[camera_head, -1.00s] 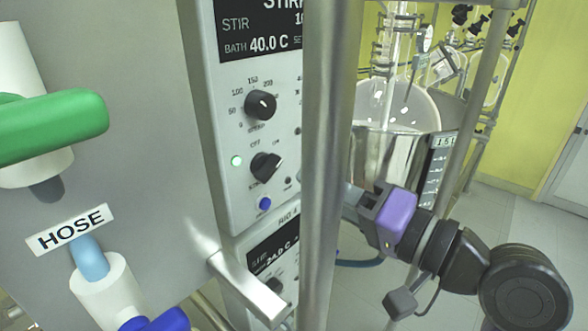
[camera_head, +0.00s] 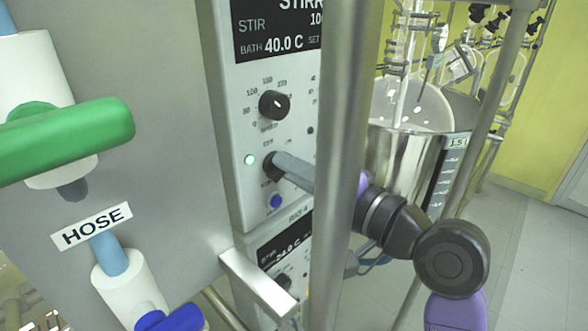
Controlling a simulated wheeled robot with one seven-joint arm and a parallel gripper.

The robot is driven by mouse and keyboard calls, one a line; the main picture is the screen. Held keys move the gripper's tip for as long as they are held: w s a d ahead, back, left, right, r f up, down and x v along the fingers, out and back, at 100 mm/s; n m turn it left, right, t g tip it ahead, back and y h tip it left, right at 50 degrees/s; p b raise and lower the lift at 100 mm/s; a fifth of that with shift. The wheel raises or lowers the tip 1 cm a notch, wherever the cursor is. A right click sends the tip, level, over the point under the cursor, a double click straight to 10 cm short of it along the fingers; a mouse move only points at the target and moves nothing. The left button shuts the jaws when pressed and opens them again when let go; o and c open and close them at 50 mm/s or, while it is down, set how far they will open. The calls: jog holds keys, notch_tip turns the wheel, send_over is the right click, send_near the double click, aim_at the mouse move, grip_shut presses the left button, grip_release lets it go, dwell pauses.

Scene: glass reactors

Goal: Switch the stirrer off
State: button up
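The control box (camera_head: 232,195) stands left of a metal post, with a display (camera_head: 275,32) reading STIR and BATH 40.0 C. Its lower black knob (camera_head: 269,168) is mostly covered by my gripper (camera_head: 278,163), so its pointer direction is hidden. A small lamp (camera_head: 249,160) left of this knob glows green. One grey finger reaches from behind the post to the knob and appears to touch it. The other finger is not distinguishable, so I cannot tell whether the gripper is open or shut.
An upper black knob (camera_head: 274,105) and a blue button (camera_head: 276,201) flank the lower knob. The metal post (camera_head: 338,150) crosses in front of my arm. A second control box (camera_head: 283,250) sits below. A green-handled valve (camera_head: 70,139) is left; a steel vessel (camera_head: 403,155) stands behind.

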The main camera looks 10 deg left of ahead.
grip_shut()
jog(key=shift+n+b, duration=0.3)
jog(key=shift+s+n+b, duration=0.15)
jog(key=shift+n+b, duration=3.7)
jog(key=shift+n, duration=1.75)
jog(key=shift+a+r, duration=0.1)
jog(key=shift+o, duration=1.9)
grip_release()
